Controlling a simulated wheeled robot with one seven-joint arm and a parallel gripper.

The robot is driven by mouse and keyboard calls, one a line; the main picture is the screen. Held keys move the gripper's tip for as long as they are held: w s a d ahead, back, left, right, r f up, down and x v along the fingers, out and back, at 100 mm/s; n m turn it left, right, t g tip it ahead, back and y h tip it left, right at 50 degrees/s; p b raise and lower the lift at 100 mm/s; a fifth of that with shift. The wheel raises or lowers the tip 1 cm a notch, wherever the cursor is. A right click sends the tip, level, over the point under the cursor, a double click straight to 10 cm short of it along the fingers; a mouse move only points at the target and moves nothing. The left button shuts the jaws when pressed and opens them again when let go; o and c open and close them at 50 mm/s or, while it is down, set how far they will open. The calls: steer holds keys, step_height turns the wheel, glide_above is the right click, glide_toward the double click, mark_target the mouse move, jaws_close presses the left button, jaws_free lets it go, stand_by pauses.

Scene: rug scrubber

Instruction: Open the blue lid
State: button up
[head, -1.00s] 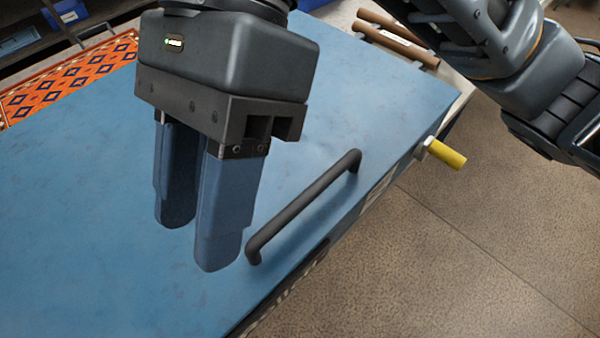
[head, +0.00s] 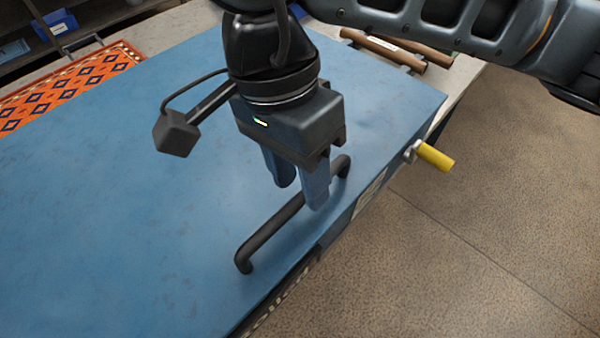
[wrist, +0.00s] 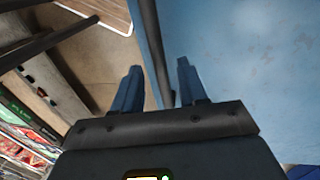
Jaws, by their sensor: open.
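The blue lid (head: 130,210) lies flat and shut on its box, filling much of the head view; it also shows in the wrist view (wrist: 250,60). A black bar handle (head: 268,230) stands on the lid near its right edge. My gripper (head: 300,196) is open and points down at the far half of the handle, with one finger on each side of it. In the wrist view, the handle (wrist: 150,40) runs between the two fingers of my gripper (wrist: 159,66). The fingers hide part of the handle in the head view, and I cannot tell whether they touch it.
A yellow-gripped crank (head: 434,157) sticks out from the box's right side. Brown rolls (head: 400,48) lie beyond the lid's far edge. A patterned orange rug (head: 70,90) is at the upper left. The floor (head: 470,230) on the right is clear.

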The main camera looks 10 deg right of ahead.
steer(key=shift+s+f, duration=0.1)
steer(key=shift+f, duration=0.5)
jaws_close()
stand_by(0.3)
